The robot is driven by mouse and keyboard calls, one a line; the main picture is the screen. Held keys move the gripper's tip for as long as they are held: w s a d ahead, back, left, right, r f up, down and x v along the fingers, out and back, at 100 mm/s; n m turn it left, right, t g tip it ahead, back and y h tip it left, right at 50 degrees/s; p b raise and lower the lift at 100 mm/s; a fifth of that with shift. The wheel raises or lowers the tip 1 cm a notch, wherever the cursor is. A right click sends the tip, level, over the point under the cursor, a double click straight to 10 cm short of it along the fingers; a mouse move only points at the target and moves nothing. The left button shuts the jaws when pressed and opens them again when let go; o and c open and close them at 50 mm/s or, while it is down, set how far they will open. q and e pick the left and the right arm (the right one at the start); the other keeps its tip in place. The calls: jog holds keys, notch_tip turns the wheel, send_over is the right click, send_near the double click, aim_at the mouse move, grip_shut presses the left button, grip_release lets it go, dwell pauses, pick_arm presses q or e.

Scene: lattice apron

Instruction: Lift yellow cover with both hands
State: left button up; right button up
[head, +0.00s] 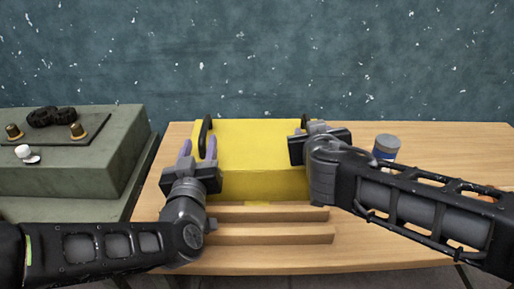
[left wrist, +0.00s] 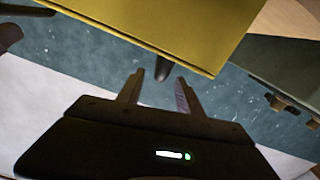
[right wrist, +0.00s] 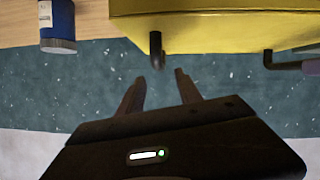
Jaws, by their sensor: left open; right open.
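The yellow cover (head: 250,150) is a box shape on the wooden table, with a black handle (head: 205,136) on its left side and another (head: 304,122) on its right, partly hidden by my right gripper. My left gripper (head: 196,148) is open at the left handle, which shows just past its fingertips in the left wrist view (left wrist: 163,70). My right gripper (head: 312,128) is open beside the right handle; in the right wrist view the handle (right wrist: 156,48) stands just beyond the open fingers. Neither gripper is closed on a handle.
Wooden slats (head: 262,234) lie in front of the cover. A blue and white can (head: 386,149) stands to its right, close to my right arm. A grey-green block (head: 70,160) with knobs stands left of the table.

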aim_at(204, 124)
pick_arm(q)
jog(key=shift+w, duration=3.95)
pick_arm(e)
jog(key=shift+x, duration=3.95)
pick_arm(q)
grip_shut()
pick_arm(e)
grip_shut()
